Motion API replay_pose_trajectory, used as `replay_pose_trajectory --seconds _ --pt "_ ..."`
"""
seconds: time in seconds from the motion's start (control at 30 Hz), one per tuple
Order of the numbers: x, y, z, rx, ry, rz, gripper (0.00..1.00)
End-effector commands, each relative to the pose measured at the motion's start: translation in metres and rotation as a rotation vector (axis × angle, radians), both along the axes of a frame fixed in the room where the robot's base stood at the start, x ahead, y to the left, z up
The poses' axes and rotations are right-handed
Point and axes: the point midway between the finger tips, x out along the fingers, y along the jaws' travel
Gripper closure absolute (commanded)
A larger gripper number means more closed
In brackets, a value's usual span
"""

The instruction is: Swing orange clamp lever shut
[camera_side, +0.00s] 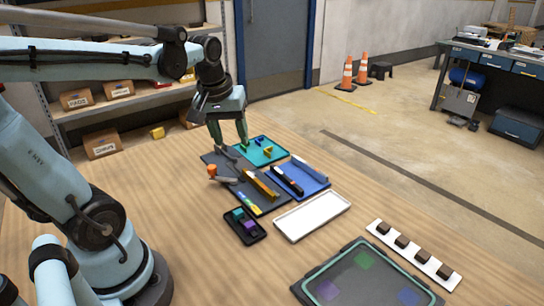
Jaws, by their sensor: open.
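The orange clamp lever (212,170) stands at the left edge of a dark grey plate (248,190) on the table. Its orange end points up, and a grey arm reaches right from its base. My gripper (230,146) points down above the back of the dark plate, behind the orange lever and to its right. Its green fingers are open with nothing seen between them. I cannot tell whether the fingertips touch the plate or the grey part below them.
A teal tray (270,158) and a blue tray (312,184) lie right of the plate. A yellow bar (261,184) lies on the plate. A black tray (258,236), white tray (318,212) and dark-framed panel (350,280) lie nearer. The left tabletop is bare.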

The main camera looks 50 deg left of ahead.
Motion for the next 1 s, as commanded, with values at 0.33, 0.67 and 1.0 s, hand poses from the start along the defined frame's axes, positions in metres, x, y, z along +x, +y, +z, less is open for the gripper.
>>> replay_pose_trajectory --seconds 0.33,0.67,1.0 --pt "-0.017 0.082 0.004 -0.145 0.188 0.517 0.47" --pt "-0.019 0.087 -0.017 -0.155 0.202 0.554 0.47" --pt "-0.019 0.086 -0.066 -0.154 0.201 0.551 0.47"
